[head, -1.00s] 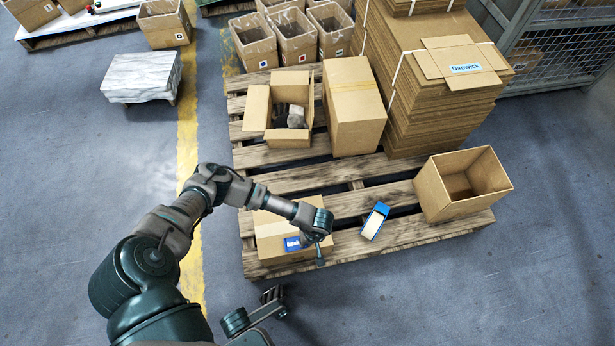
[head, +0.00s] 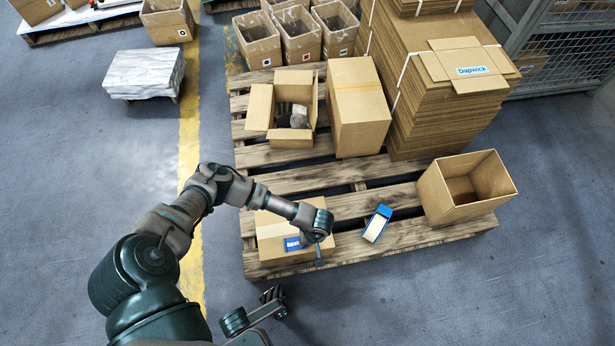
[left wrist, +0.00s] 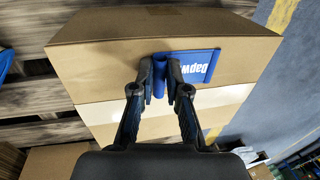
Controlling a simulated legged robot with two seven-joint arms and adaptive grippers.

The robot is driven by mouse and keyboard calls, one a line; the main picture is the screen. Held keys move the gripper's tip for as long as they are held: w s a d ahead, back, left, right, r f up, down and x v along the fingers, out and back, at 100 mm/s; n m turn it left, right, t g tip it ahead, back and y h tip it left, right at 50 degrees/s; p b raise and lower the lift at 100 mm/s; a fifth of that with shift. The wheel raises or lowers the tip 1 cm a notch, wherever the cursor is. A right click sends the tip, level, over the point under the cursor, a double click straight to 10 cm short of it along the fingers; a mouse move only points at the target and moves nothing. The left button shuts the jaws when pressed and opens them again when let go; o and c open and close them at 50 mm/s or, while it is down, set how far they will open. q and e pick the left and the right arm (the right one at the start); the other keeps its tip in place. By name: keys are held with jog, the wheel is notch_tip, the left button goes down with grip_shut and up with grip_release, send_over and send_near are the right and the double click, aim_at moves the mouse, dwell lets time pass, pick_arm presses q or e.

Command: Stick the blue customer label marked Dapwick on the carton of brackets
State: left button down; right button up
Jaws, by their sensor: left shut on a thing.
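A closed brown carton (head: 272,222) sits at the pallet's front left corner; its contents do not show. My left gripper (left wrist: 160,76) is shut on one end of the blue label (left wrist: 198,66), which also shows in the head view (head: 292,244). The white letters "Dapw" are readable; the rest is cut off or hidden. The label lies against the carton face, which also shows in the left wrist view (left wrist: 110,60); I cannot tell whether all of it is stuck. The held end stands up between the fingers.
A blue item with a cream face (head: 376,224) and an empty open carton (head: 450,200) lie right on the pallet (head: 300,178). Behind are an open carton with grey contents (head: 260,108), a tall closed carton (head: 356,115) and flat cardboard (head: 440,110) bearing a pale Dapwick label.

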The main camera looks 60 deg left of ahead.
pick_arm(q)
jog(key=shift+a, duration=0.15)
jog(key=c, duration=1.1)
grip_release()
jog(key=shift+d, duration=0.25)
jog(key=shift+a, duration=0.1)
jog(key=shift+w+r, duration=0.1)
jog(key=shift+r, duration=0.15)
jog(key=v, duration=1.1)
jog(key=shift+r, duration=0.2)
